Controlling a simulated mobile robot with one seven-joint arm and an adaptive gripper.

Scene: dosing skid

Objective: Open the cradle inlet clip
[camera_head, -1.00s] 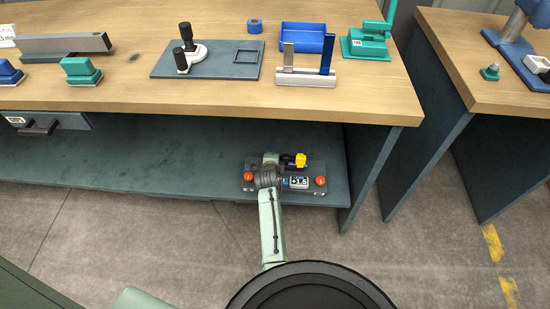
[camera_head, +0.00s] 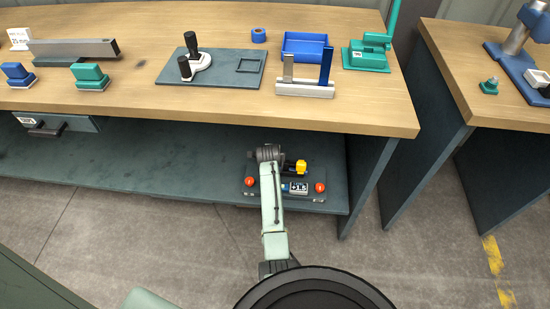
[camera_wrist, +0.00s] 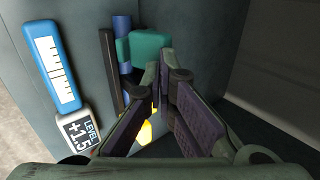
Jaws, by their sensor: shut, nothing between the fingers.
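A small unit (camera_head: 312,201) with a dark base sits on the lower shelf under the bench. It carries a yellow part (camera_head: 297,167), two orange-red knobs (camera_head: 320,187) and a small display (camera_head: 298,187). In the wrist view, my gripper (camera_wrist: 167,82) is shut and empty, its fingertips close to a teal block (camera_wrist: 146,48) beside a blue cylinder (camera_wrist: 122,45) and a black bar (camera_wrist: 109,68). Whether they touch the block I cannot tell. A yellow part (camera_wrist: 146,132) shows partly behind the fingers. I cannot tell for certain which part is the inlet clip.
A blue-and-white gauge (camera_wrist: 54,74) and a display reading LEVEL +1.5 (camera_wrist: 76,137) are left of my gripper. The wooden bench top (camera_head: 220,108) overhangs the shelf (camera_head: 150,165), and a side panel (camera_head: 362,178) stands to the right. The shelf's left part is clear.

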